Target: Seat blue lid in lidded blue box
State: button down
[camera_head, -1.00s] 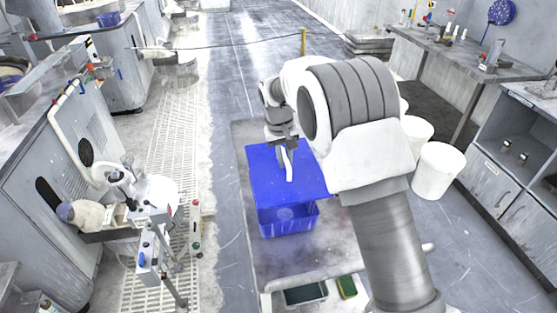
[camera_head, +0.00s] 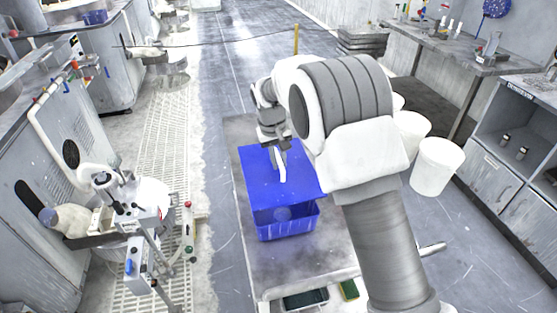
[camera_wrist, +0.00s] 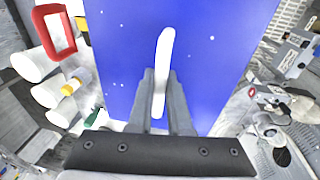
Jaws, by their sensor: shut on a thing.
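The blue lid (camera_head: 262,176) is a flat blue panel with a white handle (camera_head: 282,166) on top. My gripper (camera_head: 277,146) is shut on the white handle, which also shows between the fingers in the wrist view (camera_wrist: 160,85). The lid (camera_wrist: 120,60) fills the middle of that view. The blue box (camera_head: 287,228) stands on a grey bench below the lid. Its front wall and front rim show, and the lid hides its back part. The lid lies over the rear of the box with its front edge behind the box's front rim. I cannot tell whether they touch.
The grey bench (camera_head: 240,135) has free room around the box. A dark tray (camera_head: 305,299) and a green-yellow sponge (camera_head: 348,289) are at its lower edge. White buckets (camera_head: 437,166) stand at right. A polishing machine (camera_head: 130,205) is at left.

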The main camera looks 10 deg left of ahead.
jog(key=shift+f+b, duration=1.65)
jog(key=shift+f, duration=1.25)
jog(key=shift+f+b, duration=0.6)
jog(key=shift+f, duration=0.35)
jog(key=c, duration=0.8)
grip_release()
jog(key=shift+o, duration=0.2)
notch_tip(320, 180, up, 17)
send_over(279, 175)
jog(key=a, duration=0.2)
jog(key=shift+s+r+p, duration=0.1)
jog(key=shift+s+p, duration=0.15)
jog(key=shift+p, duration=0.15)
